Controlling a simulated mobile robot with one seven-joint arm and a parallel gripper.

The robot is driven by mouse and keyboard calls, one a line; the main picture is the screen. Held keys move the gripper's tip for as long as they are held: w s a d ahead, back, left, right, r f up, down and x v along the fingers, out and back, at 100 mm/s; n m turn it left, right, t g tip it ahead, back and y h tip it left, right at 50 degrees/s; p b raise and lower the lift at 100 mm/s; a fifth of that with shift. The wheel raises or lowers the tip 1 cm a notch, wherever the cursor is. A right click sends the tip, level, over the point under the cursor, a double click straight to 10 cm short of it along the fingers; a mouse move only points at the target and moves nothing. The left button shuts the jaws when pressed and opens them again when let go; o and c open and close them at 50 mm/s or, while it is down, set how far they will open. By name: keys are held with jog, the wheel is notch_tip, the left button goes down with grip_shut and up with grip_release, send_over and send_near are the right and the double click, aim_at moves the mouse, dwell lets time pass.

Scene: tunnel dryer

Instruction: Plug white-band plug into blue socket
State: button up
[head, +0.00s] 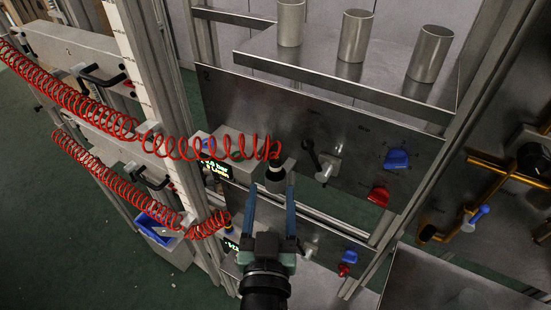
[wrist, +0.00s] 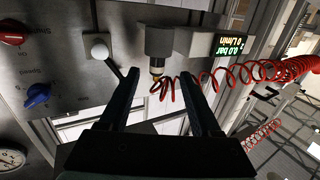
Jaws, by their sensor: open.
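My gripper (head: 270,187) is open in front of panel 2, its two fingers pointing up toward a grey block (head: 271,153). A short dark fitting (head: 275,174) hangs under that block, near the fingertips. In the wrist view my gripper (wrist: 160,76) has one finger on each side of this fitting (wrist: 157,64), with gaps showing. The fitting has a pale band and a brass-coloured end there. I cannot tell whether it is the white-band plug. A red coiled hose (head: 215,147) runs up to the block area. I cannot make out a blue socket.
Panel 2 (head: 225,95) carries a blue knob (head: 396,158), a red knob (head: 379,196), a white-ended lever (head: 326,171) and a lit display (wrist: 229,45). Metal cups stand on the shelf (head: 300,48) above. A second red coil (head: 110,178) hangs lower left.

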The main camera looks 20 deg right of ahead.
aim_at(275, 170)
jog(key=shift+p+x, duration=0.3)
jog(key=shift+x, duration=0.75)
jog(key=shift+w+d+r, duration=0.15)
jog(key=shift+w+r, duration=0.05)
jog(key=p+x, duration=0.3)
jog(key=x, duration=0.1)
jog(key=shift+d+r, duration=0.15)
jog(key=shift+r, duration=0.05)
jog(key=shift+w+d+f, duration=0.1)
jog(key=shift+w+d, duration=0.05)
jog(key=shift+w, duration=0.05)
grip_shut()
